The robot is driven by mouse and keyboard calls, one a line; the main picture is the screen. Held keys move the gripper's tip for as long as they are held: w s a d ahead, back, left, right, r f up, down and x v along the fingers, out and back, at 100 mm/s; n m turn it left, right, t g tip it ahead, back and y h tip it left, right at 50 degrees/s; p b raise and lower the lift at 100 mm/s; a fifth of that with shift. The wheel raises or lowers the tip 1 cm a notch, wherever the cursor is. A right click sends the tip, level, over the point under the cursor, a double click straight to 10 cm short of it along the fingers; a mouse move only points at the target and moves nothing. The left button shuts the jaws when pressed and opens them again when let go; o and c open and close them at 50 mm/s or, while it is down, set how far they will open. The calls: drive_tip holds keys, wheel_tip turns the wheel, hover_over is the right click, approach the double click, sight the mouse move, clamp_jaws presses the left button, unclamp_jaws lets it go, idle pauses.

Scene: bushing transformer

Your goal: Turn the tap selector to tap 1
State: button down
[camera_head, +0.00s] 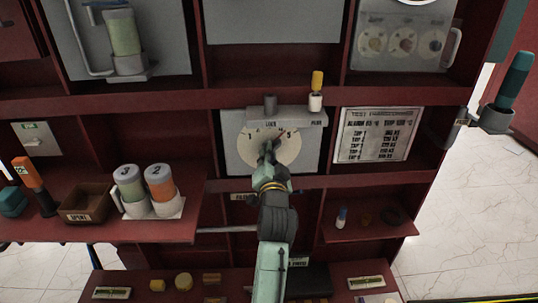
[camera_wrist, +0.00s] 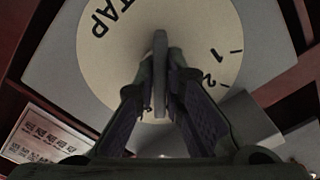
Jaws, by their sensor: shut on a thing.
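The tap selector is a round cream dial (camera_head: 290,148) on a grey plate in the middle of the cabinet. Digits run along its upper edge, with 5 readable on the right. In the wrist view the dial (camera_wrist: 205,30) fills the top, with TAP at upper left and 1 and 2 at right. My gripper (camera_head: 267,156) reaches the dial's centre from below. In the wrist view my gripper (camera_wrist: 161,66) is shut on the selector's flat grey handle (camera_wrist: 160,50), one finger on each side. The fingers hide part of the scale, so I cannot tell which digit the handle points to.
A ledge (camera_head: 290,116) above the dial carries a grey socket (camera_head: 270,103) over LOCK and a yellow-topped pin (camera_head: 316,82) over PARK. A printed chart (camera_head: 376,135) hangs to the right. Two numbered cylinders (camera_head: 160,182) stand on the left shelf.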

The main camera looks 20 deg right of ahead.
drive_tip(key=n+b, duration=0.1)
drive_tip(key=n, duration=1.2)
drive_tip(key=n+b, duration=0.1)
drive_tip(key=n, duration=0.6)
drive_tip(key=shift+s+d+b, duration=0.1)
drive_tip(key=shift+d+b, duration=0.2)
drive_tip(key=shift+n, duration=0.3)
drive_tip(key=c, duration=1.7)
unclamp_jaws()
drive_tip(key=v, duration=0.7)
drive_tip(key=shift+s+r, duration=0.1)
drive_tip(key=shift+s, duration=0.2)
